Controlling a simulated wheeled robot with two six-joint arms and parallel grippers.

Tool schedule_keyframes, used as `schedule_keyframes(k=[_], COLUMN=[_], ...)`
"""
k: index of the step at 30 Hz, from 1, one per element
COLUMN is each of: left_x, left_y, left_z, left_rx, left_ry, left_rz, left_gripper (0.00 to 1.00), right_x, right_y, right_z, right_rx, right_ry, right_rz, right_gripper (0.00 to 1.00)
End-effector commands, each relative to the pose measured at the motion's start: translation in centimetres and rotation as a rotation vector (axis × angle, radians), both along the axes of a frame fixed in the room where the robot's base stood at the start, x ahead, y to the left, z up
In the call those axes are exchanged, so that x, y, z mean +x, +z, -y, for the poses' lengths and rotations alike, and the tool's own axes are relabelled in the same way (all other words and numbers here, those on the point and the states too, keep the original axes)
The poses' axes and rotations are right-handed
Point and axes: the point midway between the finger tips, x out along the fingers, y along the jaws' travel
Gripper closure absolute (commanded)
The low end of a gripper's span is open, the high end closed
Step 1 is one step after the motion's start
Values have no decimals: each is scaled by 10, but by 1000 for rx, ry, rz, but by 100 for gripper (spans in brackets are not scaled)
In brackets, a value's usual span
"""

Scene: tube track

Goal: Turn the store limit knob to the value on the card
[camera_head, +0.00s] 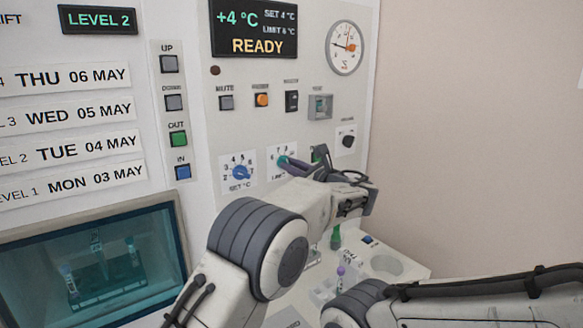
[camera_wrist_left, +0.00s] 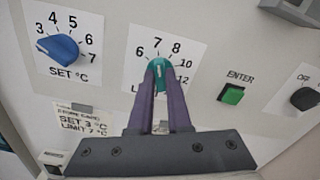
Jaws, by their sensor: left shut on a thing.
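The teal limit knob (camera_wrist_left: 160,70) sits on a white dial plate marked 6, 7, 8, 10 and 12; its pale mark points roughly up, near 7 and 8. My left gripper (camera_wrist_left: 160,88) is shut on this knob, with a purple finger on each side. In the head view the knob (camera_head: 283,160) shows at the tip of my left gripper (camera_head: 288,163), and the arm hides part of the dial. The card (camera_wrist_left: 84,119) below the dials reads SET 3 °C, LIMIT 7 °C. My right gripper is not in view.
The blue set knob (camera_wrist_left: 64,48) is left of the limit dial. A green ENTER button (camera_wrist_left: 231,94) and a black knob (camera_wrist_left: 304,98) are to the right. The display (camera_head: 254,30) reads +4 °C, READY. Tubes stand on the shelf below.

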Motion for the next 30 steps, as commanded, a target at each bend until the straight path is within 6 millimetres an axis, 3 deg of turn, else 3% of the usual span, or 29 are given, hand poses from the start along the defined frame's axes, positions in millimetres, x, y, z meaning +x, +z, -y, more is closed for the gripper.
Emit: schedule_keyframes(k=[1,2,3,4,17,30], left_x=[0,0,0,0,-8,-72], left_y=[-2,-2,-2,-2,-2,-2], left_z=[0,0,0,0,7,53], left_rx=[0,0,0,0,0,1], left_ry=[0,0,0,0,-3,-4], left_rz=[-4,-4,-4,-4,-2,-3], left_gripper=[100,76,61,54,54,54], right_x=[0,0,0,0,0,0], right_y=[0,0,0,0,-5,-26], right_z=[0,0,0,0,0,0], right_rx=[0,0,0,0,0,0], right_ry=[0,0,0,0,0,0], right_rz=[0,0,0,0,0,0], right_gripper=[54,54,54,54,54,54])
